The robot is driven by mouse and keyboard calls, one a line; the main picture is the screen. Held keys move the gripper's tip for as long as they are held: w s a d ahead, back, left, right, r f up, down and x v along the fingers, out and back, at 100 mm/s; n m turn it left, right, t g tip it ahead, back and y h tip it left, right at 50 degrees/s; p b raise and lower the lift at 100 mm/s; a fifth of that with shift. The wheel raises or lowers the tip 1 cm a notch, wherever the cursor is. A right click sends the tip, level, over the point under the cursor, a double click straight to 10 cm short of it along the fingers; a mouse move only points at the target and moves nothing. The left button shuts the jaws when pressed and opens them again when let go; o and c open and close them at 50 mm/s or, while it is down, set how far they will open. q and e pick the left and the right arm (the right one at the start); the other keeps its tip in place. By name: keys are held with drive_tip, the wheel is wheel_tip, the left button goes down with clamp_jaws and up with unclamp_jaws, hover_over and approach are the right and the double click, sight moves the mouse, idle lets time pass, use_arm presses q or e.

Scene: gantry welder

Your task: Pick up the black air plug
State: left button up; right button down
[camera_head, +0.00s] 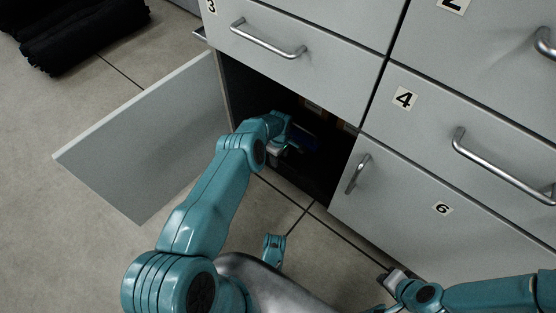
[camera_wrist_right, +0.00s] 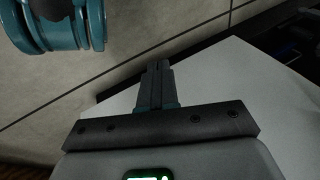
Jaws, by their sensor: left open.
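I cannot make out the black air plug in either view. My right gripper (camera_head: 392,277) is low in front of the closed cabinet door marked 6. In the right wrist view its two fingers (camera_wrist_right: 156,82) are together with nothing between them.
The open cabinet door (camera_head: 150,135) swings out to the left. Closed door 6 (camera_head: 440,215) is to the right, with drawers 3 (camera_head: 300,28) and 4 (camera_head: 450,115) above. Black folded material (camera_head: 85,35) lies on the floor at the upper left. Bare floor (camera_head: 70,240) is free.

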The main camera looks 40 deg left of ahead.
use_arm(q)
drive_tip(key=shift+d, duration=0.1)
clamp_jaws()
